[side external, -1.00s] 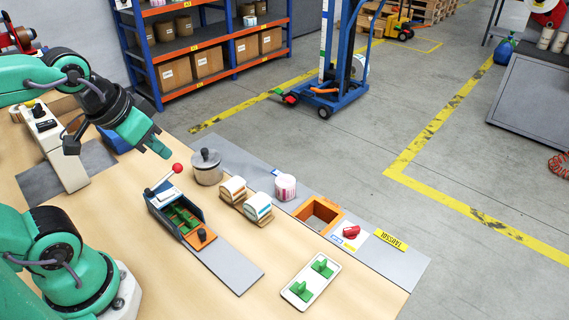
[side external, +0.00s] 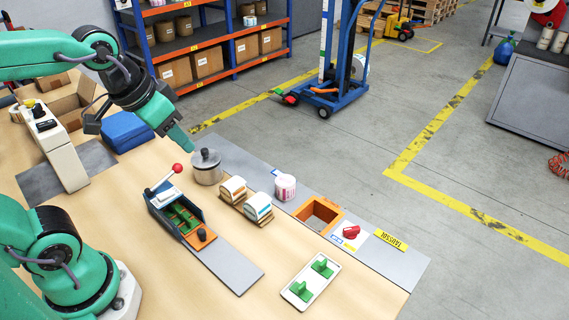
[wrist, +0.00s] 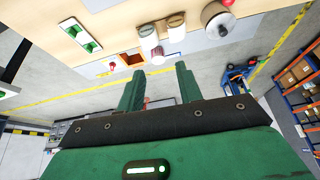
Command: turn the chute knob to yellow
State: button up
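The red chute knob (side external: 351,231) sits on a pale plate (side external: 339,240) near the right end of the grey strip. It is small, and its exact pointing direction is hard to tell. A blue mark shows on the plate. The knob also shows as a small red spot in the wrist view (wrist: 112,65). My gripper (side external: 184,141) is in the air by the grey pot at the left end of the strip, well away from the knob. In the wrist view my gripper's two fingers (wrist: 158,69) stand apart with nothing between them.
An orange-rimmed bin (side external: 334,213) is left of the knob, and a yellow label (side external: 391,240) right of it. The grey pot (side external: 207,167), label rolls (side external: 258,206), red-balled lever (side external: 178,168) and a plate with green handles (side external: 311,281) stand nearby.

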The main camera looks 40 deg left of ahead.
jog(key=w+d+m+g, duration=0.1)
jog(key=w+d+m, duration=0.1)
jog(key=w+d, duration=0.5)
jog(key=m+g, duration=0.4)
send_near(352, 228)
jog(key=shift+a+f, duration=0.1)
jog(key=shift+d+f, duration=0.3)
jog(key=shift+f, duration=0.05)
jog(key=shift+f, duration=0.15)
jog(key=shift+f, duration=3.75)
